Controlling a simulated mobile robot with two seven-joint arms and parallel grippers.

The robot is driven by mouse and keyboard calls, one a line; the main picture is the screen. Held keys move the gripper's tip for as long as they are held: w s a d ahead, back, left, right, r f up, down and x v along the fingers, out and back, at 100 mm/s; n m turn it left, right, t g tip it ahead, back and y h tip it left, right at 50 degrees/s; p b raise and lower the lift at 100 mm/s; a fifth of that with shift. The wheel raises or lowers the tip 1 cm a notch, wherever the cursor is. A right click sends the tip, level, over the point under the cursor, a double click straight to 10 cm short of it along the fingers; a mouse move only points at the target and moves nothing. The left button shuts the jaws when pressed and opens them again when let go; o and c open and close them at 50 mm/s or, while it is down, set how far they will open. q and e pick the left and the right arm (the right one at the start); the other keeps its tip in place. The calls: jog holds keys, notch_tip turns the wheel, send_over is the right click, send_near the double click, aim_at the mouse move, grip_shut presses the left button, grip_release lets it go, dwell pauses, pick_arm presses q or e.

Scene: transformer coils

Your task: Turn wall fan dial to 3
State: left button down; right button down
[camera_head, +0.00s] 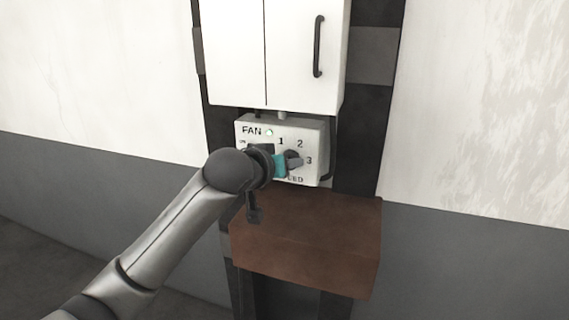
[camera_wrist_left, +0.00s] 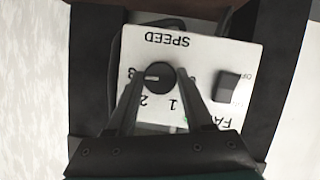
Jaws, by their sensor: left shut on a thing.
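The white fan control box (camera_head: 316,135) hangs on the wall below a white cabinet. It bears FAN and SPEED lettering and the numbers 1, 2 and 3. Its round dark dial (camera_wrist_left: 158,84) shows in the left wrist view, upside down. The white mark on the dial points left, toward the 3. My left gripper (camera_head: 293,161) reaches the dial from the left in the head view and partly hides it. In the left wrist view its two fingers (camera_wrist_left: 159,74) are shut on the dial, one on each side. My right gripper is in neither view.
A dark switch (camera_wrist_left: 229,86) sits on the box beside the dial. The white cabinet (camera_head: 235,50) with a dark handle is above. A brown block (camera_head: 310,240) juts out below. Open floor lies at left.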

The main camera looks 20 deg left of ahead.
pick_arm(q)
jog(key=shift+f+m, duration=0.1)
jog(key=shift+m, duration=0.3)
jog(key=shift+c, duration=1.4)
grip_release()
jog(key=shift+s, duration=0.15)
jog(key=b+v, duration=0.2)
jog(key=v, duration=1.3)
jog(key=shift+d, duration=0.2)
